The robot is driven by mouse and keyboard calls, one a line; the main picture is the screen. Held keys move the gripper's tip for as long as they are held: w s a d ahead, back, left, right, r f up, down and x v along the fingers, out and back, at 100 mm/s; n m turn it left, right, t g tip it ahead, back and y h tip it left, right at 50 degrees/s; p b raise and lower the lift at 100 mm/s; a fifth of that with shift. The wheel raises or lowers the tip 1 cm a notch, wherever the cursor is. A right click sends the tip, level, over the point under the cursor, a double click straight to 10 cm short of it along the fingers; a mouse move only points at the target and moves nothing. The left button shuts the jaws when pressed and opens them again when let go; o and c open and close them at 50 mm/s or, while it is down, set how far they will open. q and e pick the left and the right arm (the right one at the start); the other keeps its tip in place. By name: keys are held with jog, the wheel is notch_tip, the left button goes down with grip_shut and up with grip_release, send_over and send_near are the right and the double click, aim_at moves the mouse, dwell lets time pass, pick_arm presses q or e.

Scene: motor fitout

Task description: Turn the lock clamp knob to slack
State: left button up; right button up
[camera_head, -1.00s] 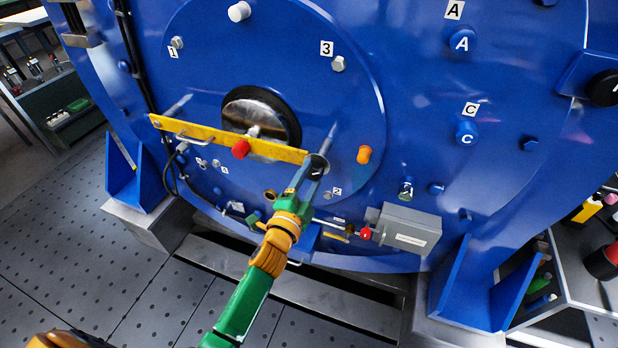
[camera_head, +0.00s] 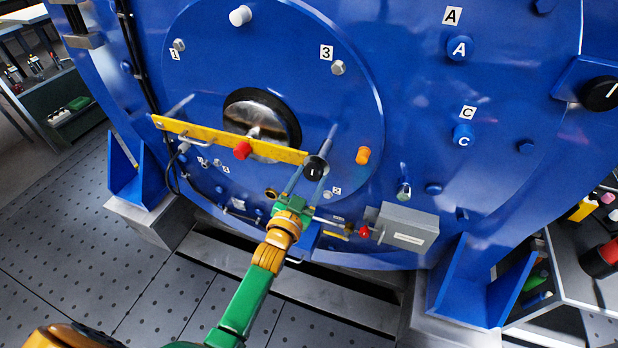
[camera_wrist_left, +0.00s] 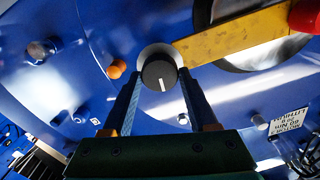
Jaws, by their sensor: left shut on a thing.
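The black knob (camera_head: 316,165) with a white mark sits at the right end of a yellow bar (camera_head: 200,135) on the blue motor face. In the left wrist view the knob (camera_wrist_left: 159,73) sits between the two finger ends, its white mark close to upright. My left gripper (camera_head: 314,172) reaches up from below and is shut on this knob, one finger on each side. Its fingers also show in the left wrist view (camera_wrist_left: 160,82). My right gripper is not in view.
A red knob (camera_head: 242,150) is on the bar's middle. An orange knob (camera_head: 362,155) is to the right. A grey box (camera_head: 408,228) with a red knob (camera_head: 365,231) lies lower right. Another black knob (camera_head: 601,93) is at the far right edge.

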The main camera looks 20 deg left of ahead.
pick_arm(q)
jog(key=shift+r+n, duration=0.15)
jog(key=shift+n, duration=0.45)
jog(key=o, duration=1.4)
jog(key=shift+w, duration=0.1)
jog(key=shift+c, duration=0.2)
jog(key=s, duration=0.7)
jog(key=shift+a, duration=0.15)
